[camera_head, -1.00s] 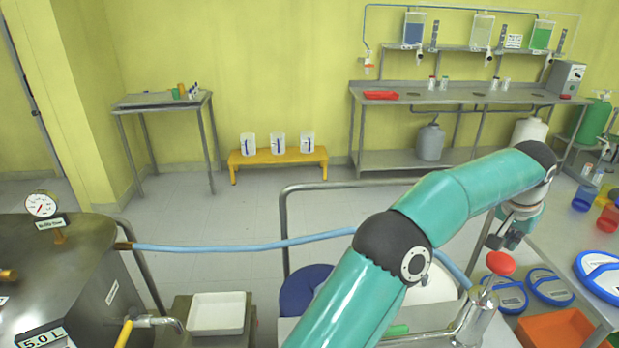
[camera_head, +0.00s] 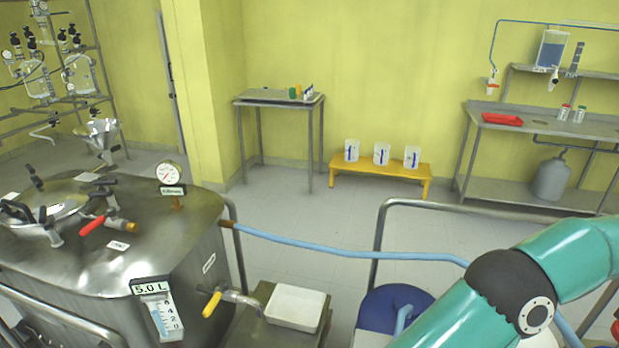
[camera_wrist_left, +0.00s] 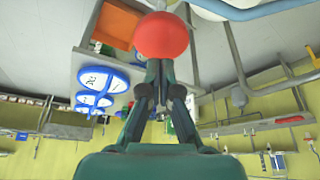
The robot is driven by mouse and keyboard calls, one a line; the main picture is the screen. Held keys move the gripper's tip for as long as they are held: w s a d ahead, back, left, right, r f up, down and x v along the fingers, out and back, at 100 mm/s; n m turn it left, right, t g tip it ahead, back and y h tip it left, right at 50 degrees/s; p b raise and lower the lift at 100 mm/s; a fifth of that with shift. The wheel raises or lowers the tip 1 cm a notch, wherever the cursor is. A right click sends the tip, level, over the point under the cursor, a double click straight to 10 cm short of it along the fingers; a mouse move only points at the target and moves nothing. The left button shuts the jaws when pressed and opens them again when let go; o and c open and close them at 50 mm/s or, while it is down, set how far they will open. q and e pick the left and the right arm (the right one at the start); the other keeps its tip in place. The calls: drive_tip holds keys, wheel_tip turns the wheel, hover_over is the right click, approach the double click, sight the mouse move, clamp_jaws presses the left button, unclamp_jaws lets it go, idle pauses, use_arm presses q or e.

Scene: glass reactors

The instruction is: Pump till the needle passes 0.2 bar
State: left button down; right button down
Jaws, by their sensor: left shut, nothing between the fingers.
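The pressure gauge (camera_head: 168,173) stands on the steel vessel (camera_head: 200,205) at left in the head view. Its dial is white with a red needle, too small to read exactly. A blue hose (camera_head: 330,250) runs right from the vessel and passes behind my arm. The pump's red knob shows only as a sliver at the right edge of the head view (camera_head: 615,330); it is large at the top of the left wrist view (camera_wrist_left: 161,36). My left gripper (camera_wrist_left: 160,72) is shut and empty, its fingertips right at the knob. Whether they touch cannot be told. My right gripper is out of view.
A yellow-handled tap (camera_head: 213,303) is on the vessel's side above a white tray (camera_head: 296,308). A yellow bench (camera_head: 380,168) with jugs stands at the wall.

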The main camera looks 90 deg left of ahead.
use_arm(q)
drive_tip(key=shift+f, duration=0.1)
idle(0.5)
wheel_tip(320, 180, down, 9)
drive_tip(key=b, duration=0.6)
drive_tip(key=shift+s, duration=0.1)
wheel_tip(320, 180, up, 9)
drive_tip(key=p, duration=0.8)
drive_tip(key=shift+p, duration=0.3)
